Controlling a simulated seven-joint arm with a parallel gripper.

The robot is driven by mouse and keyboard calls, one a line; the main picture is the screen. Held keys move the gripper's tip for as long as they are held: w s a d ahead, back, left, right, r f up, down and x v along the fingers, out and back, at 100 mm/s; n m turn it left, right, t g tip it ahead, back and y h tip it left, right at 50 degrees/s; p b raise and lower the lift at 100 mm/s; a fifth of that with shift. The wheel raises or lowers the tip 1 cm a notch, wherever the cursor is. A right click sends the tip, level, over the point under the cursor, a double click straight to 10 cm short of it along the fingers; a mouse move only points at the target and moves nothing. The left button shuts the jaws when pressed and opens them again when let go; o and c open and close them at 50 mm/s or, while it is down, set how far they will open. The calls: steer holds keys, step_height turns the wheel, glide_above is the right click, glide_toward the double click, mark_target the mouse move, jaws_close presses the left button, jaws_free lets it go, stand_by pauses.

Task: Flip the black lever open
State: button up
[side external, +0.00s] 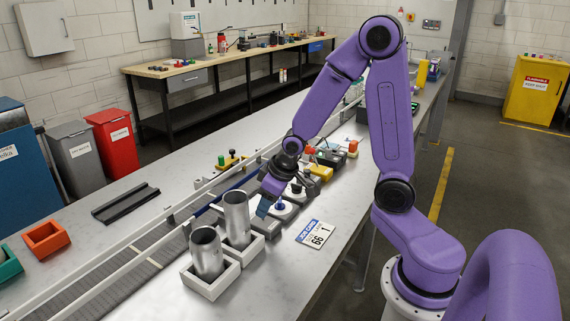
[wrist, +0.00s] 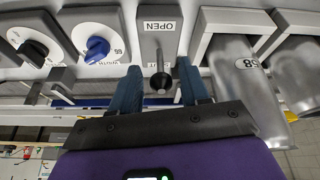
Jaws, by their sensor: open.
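My gripper (wrist: 159,66) is open, with one blue finger on each side of the lever. I cannot tell whether either finger touches it. In the side external view my gripper (side external: 264,207) is low over the row of controls, and the lever is hidden there.
A blue knob (wrist: 97,48) and a black knob (wrist: 35,52) are left of the lever in the wrist view. Metal cans (side external: 237,215) (side external: 207,257) stand in white holders close to my gripper. A card (side external: 315,234) lies on the bench, whose front strip is otherwise clear.

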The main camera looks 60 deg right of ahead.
steer(key=v, duration=1.4)
steer(key=shift+r, duration=0.4)
steer(key=shift+s, duration=0.15)
